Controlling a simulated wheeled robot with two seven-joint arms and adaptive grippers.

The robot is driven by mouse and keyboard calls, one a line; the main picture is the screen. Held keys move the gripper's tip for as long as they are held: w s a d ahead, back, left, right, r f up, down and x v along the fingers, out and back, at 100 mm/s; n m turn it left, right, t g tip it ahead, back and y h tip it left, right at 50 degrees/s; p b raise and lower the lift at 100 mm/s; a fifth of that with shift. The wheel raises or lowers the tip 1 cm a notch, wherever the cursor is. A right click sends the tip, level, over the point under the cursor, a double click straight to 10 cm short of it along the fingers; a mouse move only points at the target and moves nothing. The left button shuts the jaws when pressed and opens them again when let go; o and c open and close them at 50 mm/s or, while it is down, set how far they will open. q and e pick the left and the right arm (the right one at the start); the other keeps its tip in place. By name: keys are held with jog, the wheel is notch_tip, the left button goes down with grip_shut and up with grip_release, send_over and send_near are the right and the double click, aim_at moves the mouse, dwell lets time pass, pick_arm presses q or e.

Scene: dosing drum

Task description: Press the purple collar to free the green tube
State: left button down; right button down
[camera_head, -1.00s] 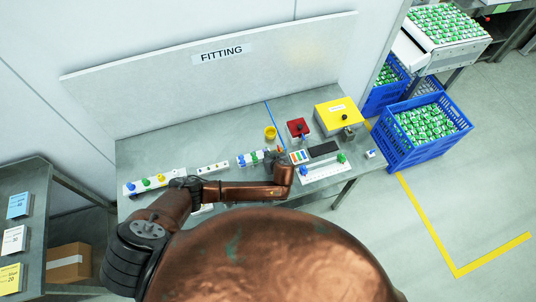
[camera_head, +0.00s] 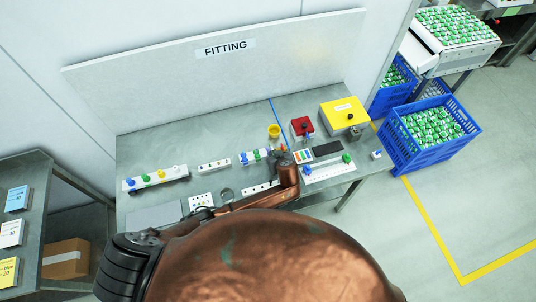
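A white fitting strip (camera_head: 243,158) with blue and green parts stands mid-bench. The purple collar cannot be made out for certain, and I cannot tell which green part is the tube. My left arm comes in low from the left, and its copper wrist rises just right of the strip. My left gripper (camera_head: 283,154) is at the strip's right end, near small orange and dark parts. Its fingers are too small and too merged with the things behind to tell open from shut. Contact with the strip cannot be told. My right gripper is not in view.
A yellow cup (camera_head: 273,132), red box (camera_head: 302,127) and yellow box (camera_head: 343,117) stand behind the gripper. A white panel (camera_head: 328,170) with blue and green knobs lies right. A knob strip (camera_head: 155,180) lies left. The rear bench left of the cup is clear.

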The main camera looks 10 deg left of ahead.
pick_arm(q)
jog(key=shift+s+a+f, duration=0.15)
jog(key=shift+a+f, duration=0.2)
jog(key=shift+a, duration=0.2)
jog(key=shift+r, duration=0.25)
jog(key=w+r+p+v, duration=0.1)
jog(key=w+r+v, duration=0.1)
jog(key=v, duration=1.1)
jog(key=shift+p, duration=0.3)
